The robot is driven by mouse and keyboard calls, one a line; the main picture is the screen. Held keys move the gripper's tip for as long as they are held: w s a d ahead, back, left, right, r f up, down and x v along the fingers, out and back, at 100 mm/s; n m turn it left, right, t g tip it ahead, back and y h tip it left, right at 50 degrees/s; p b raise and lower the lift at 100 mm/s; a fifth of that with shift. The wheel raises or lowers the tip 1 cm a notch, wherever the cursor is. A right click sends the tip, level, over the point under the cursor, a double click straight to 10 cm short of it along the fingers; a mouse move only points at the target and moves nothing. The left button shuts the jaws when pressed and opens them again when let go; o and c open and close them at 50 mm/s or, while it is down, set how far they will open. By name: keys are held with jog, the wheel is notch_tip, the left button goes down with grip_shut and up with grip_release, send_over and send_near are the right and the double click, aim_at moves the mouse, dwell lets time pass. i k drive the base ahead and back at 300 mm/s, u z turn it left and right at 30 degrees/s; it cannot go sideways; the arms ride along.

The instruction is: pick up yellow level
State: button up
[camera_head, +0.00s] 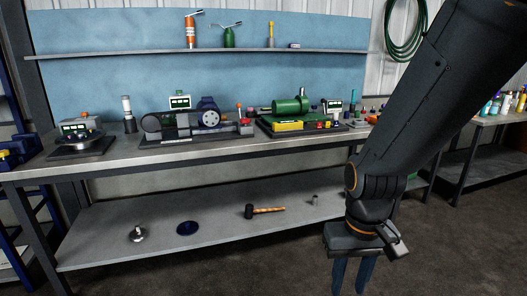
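A short yellow bar (288,126), which looks like the yellow level, is at the front of the green machine (290,106) on the workbench. It is small in this view, and I cannot tell whether it lies on the machine's base or against it. My gripper (351,284) is at the lower right, in front of the bench and well below its top. Its two fingers point down with a gap between them, and nothing shows between them. The gripper is apart from the yellow bar.
The bench top (40,172) also carries a grey machine with a blue motor (208,112). The lower shelf (100,251) holds a mallet (265,211), a blue disc (188,228) and a metal part (138,234). Floor in front is clear.

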aim_at(289, 126)
jog(key=z, duration=0.35)
jog(key=i, duration=2)
jog(key=u, duration=0.1)
